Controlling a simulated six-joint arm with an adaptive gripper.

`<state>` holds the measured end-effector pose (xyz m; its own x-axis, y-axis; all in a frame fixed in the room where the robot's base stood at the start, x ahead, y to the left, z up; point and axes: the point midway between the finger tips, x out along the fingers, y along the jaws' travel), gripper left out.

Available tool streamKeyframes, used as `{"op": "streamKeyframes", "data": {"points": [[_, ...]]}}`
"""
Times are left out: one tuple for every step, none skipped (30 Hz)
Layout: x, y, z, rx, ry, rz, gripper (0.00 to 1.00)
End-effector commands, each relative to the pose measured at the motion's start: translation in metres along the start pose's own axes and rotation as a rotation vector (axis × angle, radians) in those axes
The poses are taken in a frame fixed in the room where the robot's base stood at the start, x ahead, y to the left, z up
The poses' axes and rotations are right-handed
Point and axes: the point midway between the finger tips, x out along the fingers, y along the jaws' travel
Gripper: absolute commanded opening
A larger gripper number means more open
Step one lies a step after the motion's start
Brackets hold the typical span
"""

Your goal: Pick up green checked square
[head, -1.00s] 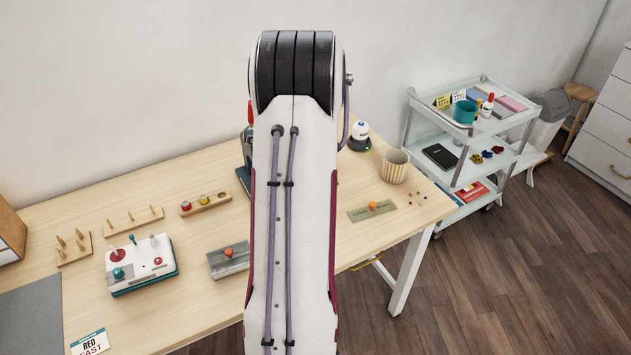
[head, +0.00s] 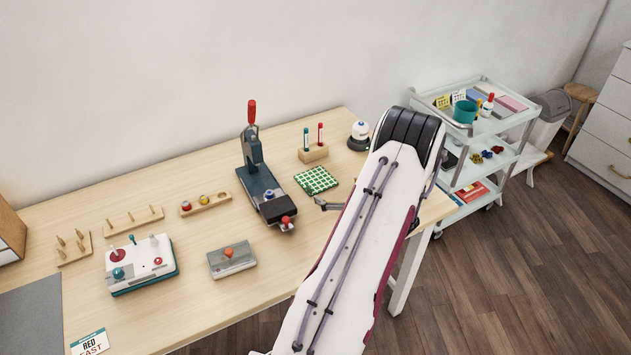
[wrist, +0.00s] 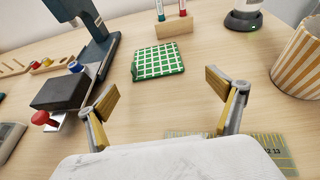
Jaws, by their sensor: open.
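The green checked square (head: 316,180) lies flat on the table, right of the dark press and in front of the tube rack. It also shows in the wrist view (wrist: 158,62), ahead of my gripper and between the lines of its two fingers. My gripper (wrist: 168,102) is open and empty, its two fingers spread wide above the table. In the head view only a finger of my gripper (head: 328,204) shows, just to the right of and nearer than the square; my arm hides the rest.
A dark press (head: 262,186) with a red handle stands left of the square. A rack (head: 313,154) with two tubes stands behind it. In the wrist view, a striped cup (wrist: 299,62) is at right and a ruler (wrist: 270,150) lies below my gripper.

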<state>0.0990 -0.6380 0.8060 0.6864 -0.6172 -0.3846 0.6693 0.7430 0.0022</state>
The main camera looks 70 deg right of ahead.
Motion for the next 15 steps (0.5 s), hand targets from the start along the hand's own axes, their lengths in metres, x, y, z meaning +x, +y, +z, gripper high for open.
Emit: {"op": "streamKeyframes", "data": {"points": [[-0.0008, -0.001, -0.0011, -0.003, -0.002, 0.0, 0.93], [-0.001, -0.0011, -0.0013, -0.004, -0.003, 0.0, 0.93], [-0.0011, -0.0011, -0.0013, -0.005, -0.003, 0.0, 0.93], [-0.001, -0.001, -0.0011, -0.005, -0.003, 0.0, 0.93], [-0.001, -0.001, -0.0011, -0.004, -0.003, 0.0, 0.93], [-0.0009, -0.0009, -0.001, -0.004, -0.003, 0.0, 0.93], [-0.0009, -0.0009, -0.001, -0.004, -0.003, 0.0, 0.93], [-0.0009, -0.0008, -0.001, -0.004, -0.003, 0.0, 0.93], [-0.0008, -0.0008, -0.001, -0.004, -0.003, 0.0, 0.93], [-0.0006, -0.0007, -0.0009, -0.004, -0.003, 0.0, 0.93], [-0.0001, -0.0006, -0.0009, -0.004, -0.002, 0.0, 0.93], [0.0011, -0.0004, -0.0008, -0.004, -0.002, 0.001, 0.93], [0.0024, -0.0003, -0.0007, -0.004, -0.002, 0.001, 0.93], [0.0042, -0.0001, -0.0007, -0.004, -0.002, 0.002, 0.93], [0.0069, 0.0002, -0.0006, -0.004, -0.002, 0.002, 0.93]]}}
